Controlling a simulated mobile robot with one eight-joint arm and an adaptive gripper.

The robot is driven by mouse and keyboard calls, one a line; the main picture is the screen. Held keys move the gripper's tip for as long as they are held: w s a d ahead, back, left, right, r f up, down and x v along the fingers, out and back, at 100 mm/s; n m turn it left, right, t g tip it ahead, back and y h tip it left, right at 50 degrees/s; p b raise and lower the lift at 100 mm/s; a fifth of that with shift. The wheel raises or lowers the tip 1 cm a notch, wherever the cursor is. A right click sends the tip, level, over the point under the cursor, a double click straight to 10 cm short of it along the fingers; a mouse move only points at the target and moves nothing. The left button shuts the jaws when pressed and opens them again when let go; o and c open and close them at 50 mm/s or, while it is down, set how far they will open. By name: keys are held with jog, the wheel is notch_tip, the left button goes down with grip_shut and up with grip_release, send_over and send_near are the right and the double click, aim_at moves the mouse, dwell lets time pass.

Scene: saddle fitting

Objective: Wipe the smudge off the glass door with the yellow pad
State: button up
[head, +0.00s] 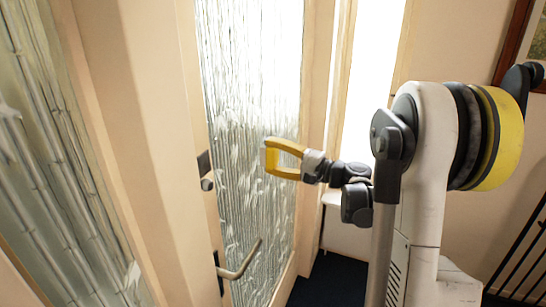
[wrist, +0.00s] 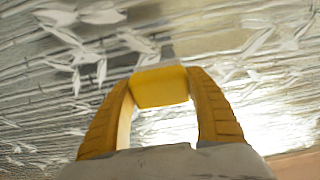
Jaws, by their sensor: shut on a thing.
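The glass door (head: 248,75) has a pale frame and patterned, ribbed glass; its glass (wrist: 60,110) fills most of the wrist view. My gripper (head: 267,158) is in front of the glass, around mid-height. Its yellow fingers (wrist: 160,85) are shut on the yellow pad (wrist: 160,90), a small block between the tips. The pad faces the glass; I cannot tell whether it touches. A small grey patch (wrist: 167,50) shows just beyond the pad; I cannot tell whether it is the smudge. No smudge stands out in the head view.
A door handle (head: 240,262) juts out below my gripper, with a dark lock fitting (head: 205,170) above it on the frame. Another patterned glass panel (head: 50,150) is at the left. A dark railing (head: 520,245) and a picture frame (head: 520,40) are at the right.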

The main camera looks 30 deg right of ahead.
jog(key=shift+w+a, duration=0.1)
jog(key=shift+w, duration=0.05)
jog(key=shift+w+d, duration=0.55)
jog(key=shift+d, duration=0.25)
jog(key=shift+w+d, duration=0.55)
jog(key=shift+d, duration=0.2)
jog(key=w+d, duration=0.5)
jog(key=shift+b, duration=0.45)
